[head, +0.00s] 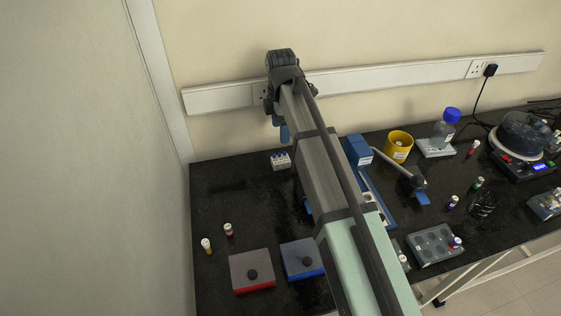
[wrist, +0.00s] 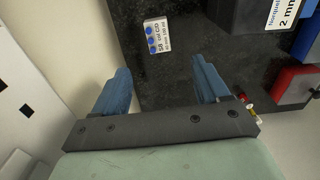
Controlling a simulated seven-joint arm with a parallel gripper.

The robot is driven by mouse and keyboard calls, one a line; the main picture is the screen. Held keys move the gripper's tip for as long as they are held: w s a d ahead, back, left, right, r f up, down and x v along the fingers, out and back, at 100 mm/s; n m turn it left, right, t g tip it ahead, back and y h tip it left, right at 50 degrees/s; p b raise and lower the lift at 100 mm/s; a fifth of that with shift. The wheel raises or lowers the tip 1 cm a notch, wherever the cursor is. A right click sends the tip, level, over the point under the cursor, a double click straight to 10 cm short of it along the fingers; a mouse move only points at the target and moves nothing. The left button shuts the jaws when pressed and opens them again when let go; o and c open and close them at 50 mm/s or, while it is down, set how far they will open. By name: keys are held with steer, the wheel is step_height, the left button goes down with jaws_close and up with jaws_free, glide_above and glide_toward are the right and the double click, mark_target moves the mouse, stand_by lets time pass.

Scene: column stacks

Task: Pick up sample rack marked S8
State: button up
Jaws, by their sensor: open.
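The sample rack marked S8 (wrist: 155,37) is a small white block with blue tops and a printed label. In the wrist view it lies on the black bench just beyond my fingertips, roughly in line with the gap between them. In the head view a small white rack with blue tops (head: 280,162) stands near the back left of the bench; its mark is too small to read there. My gripper (wrist: 160,66) is open with its blue fingers spread and nothing between them. In the head view my gripper (head: 284,132) shows partly, above and behind that rack.
Red (head: 252,271) and blue (head: 303,259) blocks with black knobs and two small vials (head: 228,230) stand at the front left. A blue box (head: 358,150), yellow tub (head: 399,145) and grey rack (head: 434,245) are right of my arm. The wall is close behind. Bare bench surrounds the small rack.

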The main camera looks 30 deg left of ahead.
mark_target(280, 159)
steer(key=shift+w+a+f, duration=0.1)
steer(key=shift+a+f, duration=0.05)
steer(key=shift+f, duration=6.65)
steer(key=shift+c, duration=0.4)
steer(key=c, duration=1.1)
